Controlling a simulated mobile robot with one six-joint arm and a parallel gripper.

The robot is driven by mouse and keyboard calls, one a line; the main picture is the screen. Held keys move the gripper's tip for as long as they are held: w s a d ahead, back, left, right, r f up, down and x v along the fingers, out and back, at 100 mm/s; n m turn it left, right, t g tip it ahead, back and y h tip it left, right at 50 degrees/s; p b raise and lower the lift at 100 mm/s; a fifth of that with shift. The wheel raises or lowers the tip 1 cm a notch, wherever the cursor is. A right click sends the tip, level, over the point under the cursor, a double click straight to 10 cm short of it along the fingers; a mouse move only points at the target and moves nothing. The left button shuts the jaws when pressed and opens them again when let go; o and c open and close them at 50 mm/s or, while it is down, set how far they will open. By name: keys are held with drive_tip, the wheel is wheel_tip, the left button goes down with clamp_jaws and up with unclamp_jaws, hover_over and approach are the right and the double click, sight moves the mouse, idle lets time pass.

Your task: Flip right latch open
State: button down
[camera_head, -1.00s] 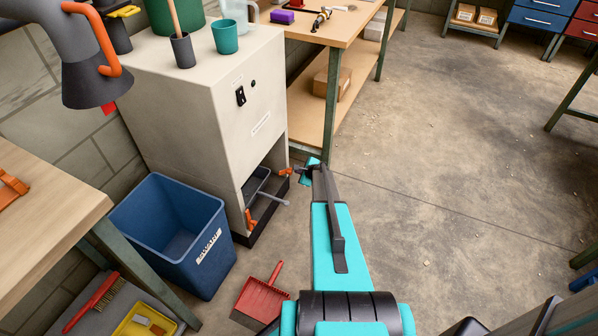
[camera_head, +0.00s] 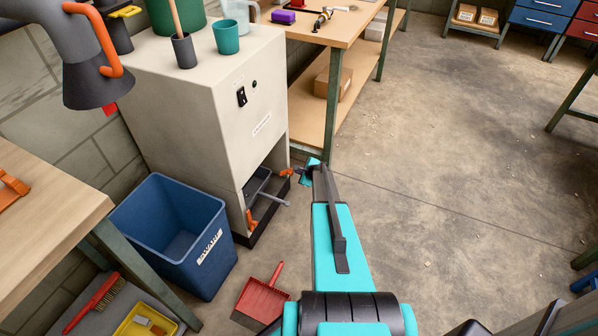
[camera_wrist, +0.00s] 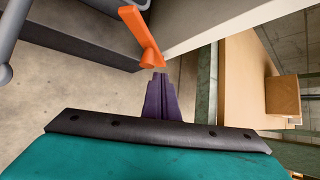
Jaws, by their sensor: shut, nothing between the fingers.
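The right latch (camera_wrist: 138,35) is an orange lever at the lower edge of the cabinet opening, large in the wrist view. It slants from upper left down to a thicker end near my fingers. In the head view the right latch (camera_head: 286,172) is small at the cabinet's right front corner. My gripper (camera_wrist: 160,78) is shut, its purple fingers together just below the latch's lower end. I cannot tell whether they touch it. In the head view my gripper (camera_head: 302,174) is beside the right latch, partly hidden by my arm. The left latch (camera_head: 250,219) is orange too.
The pale cabinet (camera_head: 222,110) holds a grey tray (camera_head: 259,184) with a bar handle in its low opening. A blue bin (camera_head: 172,235) and red dustpan (camera_head: 262,302) stand left of my arm. A workbench (camera_head: 330,110) is close behind my gripper.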

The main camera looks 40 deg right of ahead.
drive_tip(key=shift+r, duration=0.1)
idle(0.3)
drive_tip(key=shift+r+p, duration=0.45)
drive_tip(key=shift+r, duration=0.25)
drive_tip(key=shift+f, duration=0.1)
drive_tip(key=s+d+r+b, duration=0.2)
drive_tip(key=s+r, duration=0.2)
drive_tip(key=s, duration=0.4)
drive_tip(key=shift+r, duration=0.3)
idle(0.8)
